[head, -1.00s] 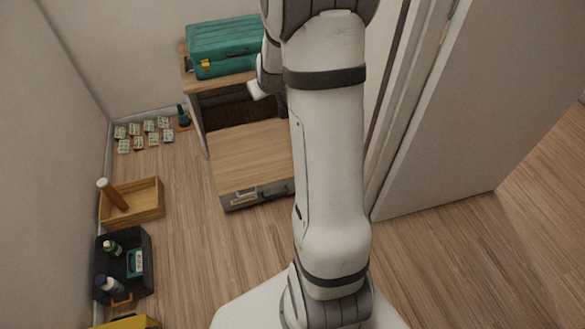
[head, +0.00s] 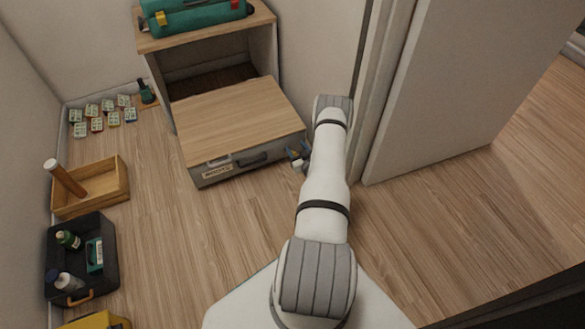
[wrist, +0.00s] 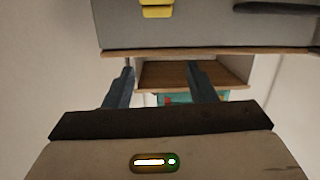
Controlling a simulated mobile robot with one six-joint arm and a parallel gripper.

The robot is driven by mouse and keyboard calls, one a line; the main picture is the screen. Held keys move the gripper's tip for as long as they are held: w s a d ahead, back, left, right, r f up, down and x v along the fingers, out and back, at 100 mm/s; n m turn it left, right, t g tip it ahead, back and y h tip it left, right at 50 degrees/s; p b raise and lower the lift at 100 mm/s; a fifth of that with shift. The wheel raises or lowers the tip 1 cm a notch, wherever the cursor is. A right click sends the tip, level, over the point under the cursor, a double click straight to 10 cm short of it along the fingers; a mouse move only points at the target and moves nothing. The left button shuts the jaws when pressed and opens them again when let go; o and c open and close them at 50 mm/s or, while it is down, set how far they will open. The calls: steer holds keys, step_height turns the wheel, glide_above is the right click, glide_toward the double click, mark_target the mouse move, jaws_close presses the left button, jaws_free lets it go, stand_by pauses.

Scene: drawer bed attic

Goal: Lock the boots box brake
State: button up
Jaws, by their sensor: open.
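The boots box (head: 240,120) is a low grey box with a wooden lid, standing out from under the cabinet. Its front has a cream label (head: 217,172) and a dark handle (head: 252,160). In the wrist view the grey front (wrist: 210,30) fills the top, with a yellow tab (wrist: 157,9), perhaps the brake, and part of the handle (wrist: 280,8). My gripper (head: 297,155) is low beside the box's right front corner. Its two fingers (wrist: 160,75) are open and empty, below the yellow tab in the wrist view. The tab's lock state cannot be told.
The wooden cabinet (head: 155,42) behind carries a teal case (head: 200,18). A door (head: 440,90) and its frame stand close right of my arm. A wooden crate (head: 112,196), a black bin (head: 106,240) and several small packets line the left wall. Floor in front of the box is clear.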

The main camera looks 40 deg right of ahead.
steer(key=s+a+f+t+b, duration=0.1)
steer(key=s+f+t+b, duration=0.1)
steer(key=s+f, duration=0.45)
steer(key=shift+m+h, duration=0.3)
steer(key=shift+m, duration=0.1)
steer(key=w+b, duration=0.1)
steer(key=w, duration=0.1)
steer(key=w+f+b, duration=0.1)
steer(key=w, duration=0.2)
steer(key=w+d+b, duration=0.1)
steer(key=w, duration=0.1)
steer(key=shift+w+d+f, duration=0.1)
steer(key=shift+w+f, duration=0.2)
steer(key=shift+f, duration=0.05)
steer(key=shift+w+d+r, duration=0.1)
steer(key=shift+w+r, duration=0.05)
steer(key=shift+w, duration=0.25)
steer(key=shift+c, duration=0.3)
